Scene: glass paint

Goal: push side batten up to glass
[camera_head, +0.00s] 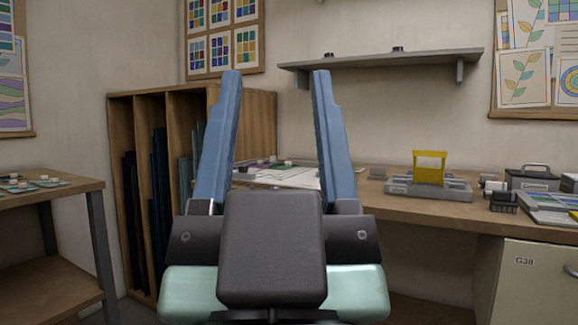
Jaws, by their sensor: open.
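My gripper (276,76) fills the middle foreground, pointing away from me with two blue fingers spread wide and nothing between them. Beyond it stands a wooden workbench (400,208). A pale flat panel with green and purple areas (285,176) lies on the bench, partly hidden behind the fingers; I cannot tell whether it is the glass or a paper pattern. To its right is a low grey fixture (400,190) with a yellow upright frame (430,168). I cannot make out the side batten for certain. The gripper appears well short of the bench items.
A wooden rack (243,115) with dark sheets stands at the left behind my gripper. A side table (50,187) with small glass pieces is at far left. A wall shelf (400,59) hangs above the bench. A grey box (532,178) and a coloured panel stand at right.

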